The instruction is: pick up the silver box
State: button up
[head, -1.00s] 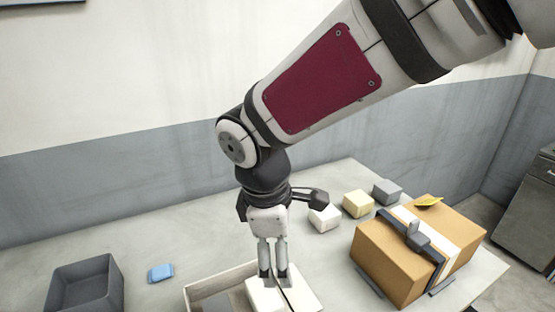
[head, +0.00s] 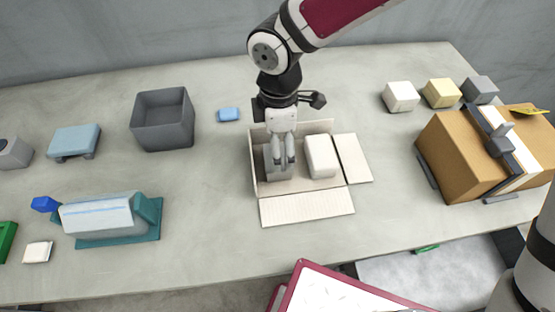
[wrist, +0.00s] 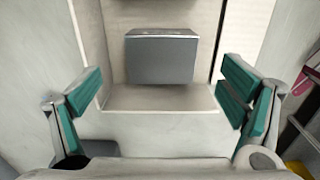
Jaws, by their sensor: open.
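A silver-grey box (head: 275,170) stands in the left part of an open carton (head: 306,208). It also shows in the wrist view (wrist: 160,62), centred beyond my fingers. My gripper (head: 283,162) is over the carton in the head view, pointing down, and hides part of the box. In the wrist view my gripper (wrist: 165,95) is open, with its teal finger pads wide apart and nothing between them. The box lies ahead of the pads. Whether the fingertips are below the carton's rim I cannot tell.
A white box (head: 321,156) stands in the carton's right part, close by my fingers. The carton's flaps lie folded out. A dark grey bin (head: 163,120) and a blue block (head: 229,114) are left; a taped brown box (head: 460,158) is right. Table in front is fairly clear.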

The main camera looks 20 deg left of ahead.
jog(key=shift+s+a+f, duration=0.1)
jog(key=shift+f, duration=1.35)
jog(key=shift+s+f, duration=0.1)
jog(key=shift+f, duration=1.3)
jog(key=c, duration=1.3)
